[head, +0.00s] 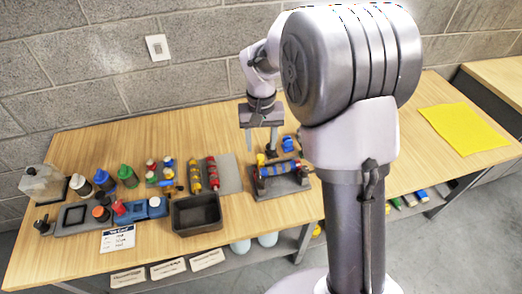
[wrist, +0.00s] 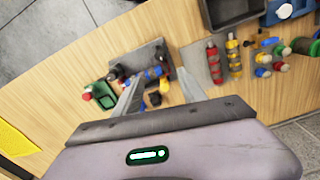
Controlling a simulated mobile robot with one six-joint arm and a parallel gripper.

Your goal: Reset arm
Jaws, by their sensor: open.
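My gripper (head: 261,146) hangs with its fingers pointing down above the back middle of the wooden table (head: 75,160). Its two fingers stand apart with nothing between them; the wrist view shows the same empty gap (wrist: 158,92). A dark grey fixture (head: 262,192) holding a blue and yellow cylinder (head: 285,178) is just in front of and below the fingers. In the wrist view the fixture (wrist: 150,54) lies beyond the fingertips, partly covered by them. My arm hides part of the table's right side in the head view.
A dark open bin (head: 196,215) stands front centre. Red and yellow segmented cylinders lie on a grey pad (head: 229,172). A yellow cloth (head: 462,128) lies right. A block wall is behind.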

